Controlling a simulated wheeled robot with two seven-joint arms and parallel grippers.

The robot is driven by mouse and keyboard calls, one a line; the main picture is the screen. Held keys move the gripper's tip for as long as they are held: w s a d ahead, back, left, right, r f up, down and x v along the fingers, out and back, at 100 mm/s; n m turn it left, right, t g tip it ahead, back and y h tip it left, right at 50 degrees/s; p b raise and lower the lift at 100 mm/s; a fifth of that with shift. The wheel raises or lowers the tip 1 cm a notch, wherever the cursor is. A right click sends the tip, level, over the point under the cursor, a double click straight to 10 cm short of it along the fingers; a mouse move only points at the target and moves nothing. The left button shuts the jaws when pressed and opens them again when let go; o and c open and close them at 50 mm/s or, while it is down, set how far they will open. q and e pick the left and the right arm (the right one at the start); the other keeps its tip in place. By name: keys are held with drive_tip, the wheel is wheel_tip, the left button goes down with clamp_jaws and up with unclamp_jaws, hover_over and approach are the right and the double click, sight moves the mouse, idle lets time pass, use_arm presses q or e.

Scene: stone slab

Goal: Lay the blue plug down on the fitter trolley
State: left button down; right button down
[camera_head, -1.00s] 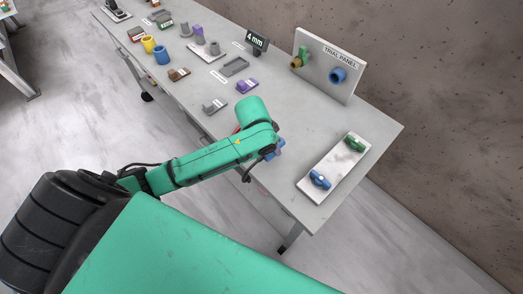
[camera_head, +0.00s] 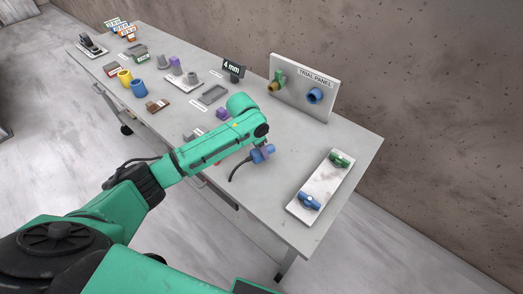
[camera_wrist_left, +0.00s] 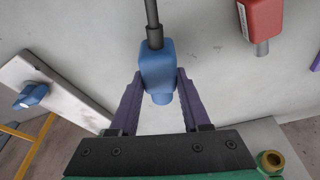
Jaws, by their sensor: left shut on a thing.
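The blue plug (camera_head: 262,153) has a dark cable hanging from it. It is between the purple fingers of my left gripper (camera_head: 267,148), over the near part of the grey wheeled trolley (camera_head: 262,205), left of the white slab. In the left wrist view the plug (camera_wrist_left: 157,68) is gripped between both fingers of my left gripper (camera_wrist_left: 158,88), with its cable leading up the picture. I cannot tell whether the plug or its cable touches the trolley top. My right gripper is not in view.
A white slab (camera_head: 327,178) with blue and green valves lies right of the plug. The trial panel (camera_head: 319,97) stands at the back edge. Several small parts and labels fill the left half. In the wrist view, a red block (camera_wrist_left: 262,20) lies nearby.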

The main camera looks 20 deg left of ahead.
use_arm(q)
drive_tip(key=shift+f+b, duration=0.35)
drive_tip(key=shift+f, duration=0.3)
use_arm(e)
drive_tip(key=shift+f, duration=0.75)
use_arm(q)
drive_tip(key=shift+r, duration=0.1)
drive_tip(key=shift+f, duration=0.6)
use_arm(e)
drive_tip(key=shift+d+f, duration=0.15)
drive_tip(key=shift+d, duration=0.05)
use_arm(q)
drive_tip(key=shift+c, duration=1.4)
unclamp_jaws()
drive_tip(key=shift+r, duration=0.1)
